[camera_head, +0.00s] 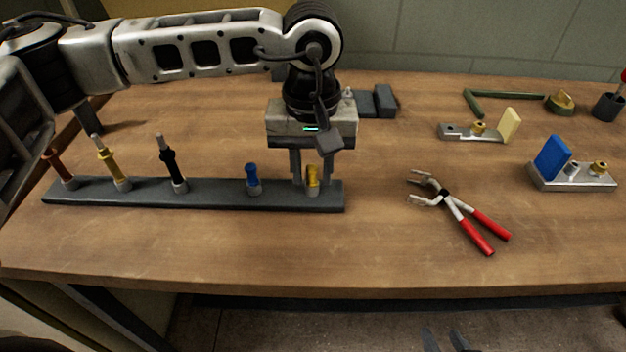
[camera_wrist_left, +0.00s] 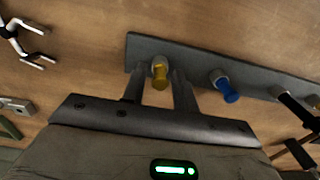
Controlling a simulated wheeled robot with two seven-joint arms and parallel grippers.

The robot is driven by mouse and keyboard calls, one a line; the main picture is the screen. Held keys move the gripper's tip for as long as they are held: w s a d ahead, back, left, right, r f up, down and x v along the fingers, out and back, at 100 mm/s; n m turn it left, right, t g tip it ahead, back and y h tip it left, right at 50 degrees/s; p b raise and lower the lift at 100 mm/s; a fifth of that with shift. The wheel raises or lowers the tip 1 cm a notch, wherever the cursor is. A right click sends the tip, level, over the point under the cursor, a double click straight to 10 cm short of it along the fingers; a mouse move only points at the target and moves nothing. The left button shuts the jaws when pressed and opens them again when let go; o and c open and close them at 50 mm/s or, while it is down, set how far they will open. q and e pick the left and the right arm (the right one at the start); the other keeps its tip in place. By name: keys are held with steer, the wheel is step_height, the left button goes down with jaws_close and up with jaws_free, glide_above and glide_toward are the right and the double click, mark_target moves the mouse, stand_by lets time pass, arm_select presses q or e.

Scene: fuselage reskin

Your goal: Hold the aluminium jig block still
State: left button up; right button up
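An aluminium block (camera_head: 573,180) with a blue tab and a brass knob sits at the right of the bench. A second, flatter metal block (camera_head: 457,132) with a pale yellow tab lies further back. I cannot tell which is the jig block. My left gripper (camera_head: 305,183) is far to the left of both, pointing down over the dark rack. Its fingers stand apart, around or just beside a yellow-topped piece (camera_wrist_left: 160,74), with gaps visible in the left wrist view.
The dark rack (camera_head: 215,195) holds several upright tools, including a blue-topped one (camera_head: 252,178). Red-handled pliers (camera_head: 456,211) lie open mid-bench. A green bar (camera_head: 505,98) and dark cup (camera_head: 608,105) are at the back right. The front right bench is clear.

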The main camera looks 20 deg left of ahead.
mark_target(312, 167)
arm_select(q)
jaws_close()
steer(key=shift+r+p, duration=0.55)
steer(key=shift+r, duration=0.6)
steer(key=shift+r+p, duration=0.5)
steer(key=shift+r, duration=0.95)
